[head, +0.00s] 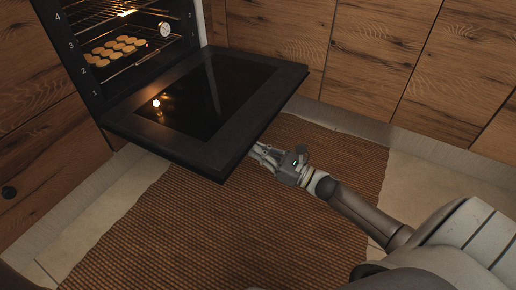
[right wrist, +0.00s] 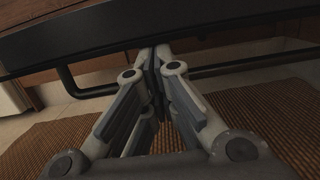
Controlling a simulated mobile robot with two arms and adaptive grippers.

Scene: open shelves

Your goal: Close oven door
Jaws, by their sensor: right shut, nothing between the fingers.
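The oven (head: 84,73) stands open at the upper left in the head view, with a tray of round cookies (head: 116,50) on a lit rack inside. Its black door (head: 215,107) is folded down and lies about level. My right gripper (head: 262,152) is shut and empty, with its fingertips at the door's outer edge, partly under it. In the right wrist view the fingers (right wrist: 155,62) meet just below the door's dark edge (right wrist: 200,30), near a black bar handle (right wrist: 75,88). I cannot tell whether they touch the door. My left gripper is not in view.
Wooden cabinet fronts (head: 385,55) run along the back and right. A brown woven rug (head: 215,225) lies on the pale tiled floor under and in front of the door.

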